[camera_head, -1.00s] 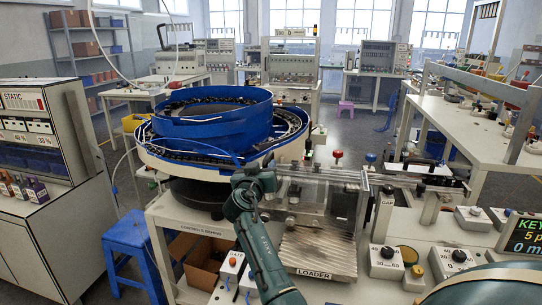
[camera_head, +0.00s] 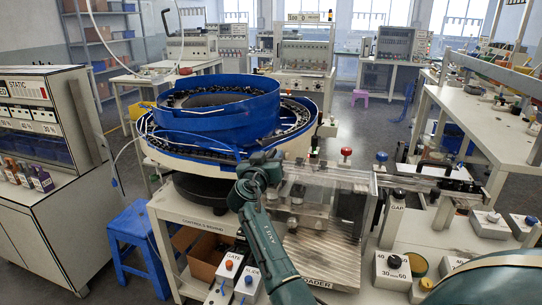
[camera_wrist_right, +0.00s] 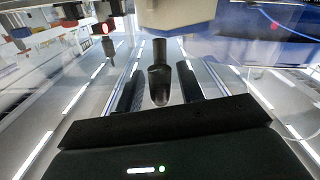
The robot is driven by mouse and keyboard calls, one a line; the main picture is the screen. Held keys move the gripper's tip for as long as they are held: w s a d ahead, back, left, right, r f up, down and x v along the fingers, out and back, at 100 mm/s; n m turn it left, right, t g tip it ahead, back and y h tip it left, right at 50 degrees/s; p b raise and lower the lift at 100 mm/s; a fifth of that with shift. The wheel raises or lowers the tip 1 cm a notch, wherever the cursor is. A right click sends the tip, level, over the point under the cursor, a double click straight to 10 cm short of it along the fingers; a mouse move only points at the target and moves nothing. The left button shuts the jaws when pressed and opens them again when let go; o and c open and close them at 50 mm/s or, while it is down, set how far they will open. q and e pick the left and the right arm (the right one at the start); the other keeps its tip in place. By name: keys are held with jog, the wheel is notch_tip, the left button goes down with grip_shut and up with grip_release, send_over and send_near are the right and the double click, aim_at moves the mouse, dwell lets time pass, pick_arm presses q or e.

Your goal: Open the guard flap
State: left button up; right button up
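The clear guard flap (camera_head: 335,182) is a see-through panel over the loader in the head view. It looks closed, though its clear surface is hard to read. My right gripper (camera_head: 271,164) is at the flap's left end, beside the blue bowl; its fingers are mostly hidden by my wrist. In the right wrist view, the two dark fingers of my right gripper (camera_wrist_right: 160,82) are apart. A dark, rounded, knob-like part (camera_wrist_right: 160,88) stands between them, with a visible gap on each side. My left gripper is not in view.
The blue bowl feeder (camera_head: 218,112) stands close behind and left of my right gripper. The ribbed loader plate (camera_head: 322,255) lies in front of the flap. Red (camera_head: 346,152) and blue (camera_head: 381,157) knobs rise behind it. A blue stool (camera_head: 135,235) stands at the left.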

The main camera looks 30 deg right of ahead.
jog(key=shift+c, duration=0.4)
grip_shut()
